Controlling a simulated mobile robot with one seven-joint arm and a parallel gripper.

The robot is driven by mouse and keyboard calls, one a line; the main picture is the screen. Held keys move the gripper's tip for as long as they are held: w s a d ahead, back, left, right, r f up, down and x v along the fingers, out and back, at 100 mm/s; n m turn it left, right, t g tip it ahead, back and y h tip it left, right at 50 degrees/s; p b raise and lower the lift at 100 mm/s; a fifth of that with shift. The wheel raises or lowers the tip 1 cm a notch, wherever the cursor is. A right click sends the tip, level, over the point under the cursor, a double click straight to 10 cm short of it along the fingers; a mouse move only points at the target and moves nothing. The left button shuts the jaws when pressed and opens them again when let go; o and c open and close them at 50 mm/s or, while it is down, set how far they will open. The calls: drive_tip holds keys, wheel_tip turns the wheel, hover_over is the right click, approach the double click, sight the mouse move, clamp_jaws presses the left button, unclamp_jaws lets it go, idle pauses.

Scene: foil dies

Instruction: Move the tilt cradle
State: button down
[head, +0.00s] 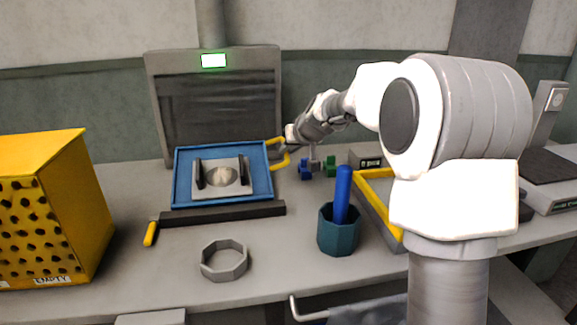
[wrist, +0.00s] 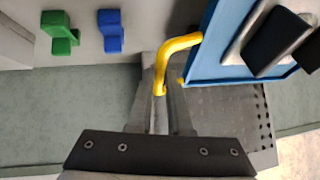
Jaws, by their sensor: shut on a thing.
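The tilt cradle appears to be the blue tray (head: 181,192) in the head view, with a grey plate (head: 240,188) and two black bars on it. The tray rests behind a dark bar on the bench, in front of a grey panelled unit. A yellow handle (head: 284,160) sticks out from its right side. My gripper (wrist: 160,98) is shut on this handle in the wrist view, where the blue tray (wrist: 208,60) also shows at the right. In the head view my gripper (head: 289,146) is at the handle, its fingertips small and partly hidden.
A yellow perforated box (head: 90,190) stands at the left. A grey ring (head: 224,260) and a teal cup (head: 338,236) with a blue rod stand in front. Blue and green blocks (head: 330,166) and a yellow-edged tray (head: 378,202) lie right of the handle. A small yellow lever (head: 150,234) is front left.

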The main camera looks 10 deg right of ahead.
drive_tip(key=shift+s+r+t+b, duration=0.3)
drive_tip(key=shift+r+b, duration=0.05)
drive_tip(key=shift+b, duration=0.65)
drive_tip(key=shift+r, duration=0.15)
drive_tip(key=c, duration=0.9)
unclamp_jaws()
drive_tip(key=shift+s, duration=0.2)
drive_tip(key=shift+o, duration=0.3)
drive_tip(key=shift+r, duration=0.25)
drive_tip(key=s+d+r+p, duration=0.3)
drive_tip(key=s+d+r, duration=0.3)
drive_tip(key=d+r, duration=0.4)
drive_tip(key=shift+r, duration=0.2)
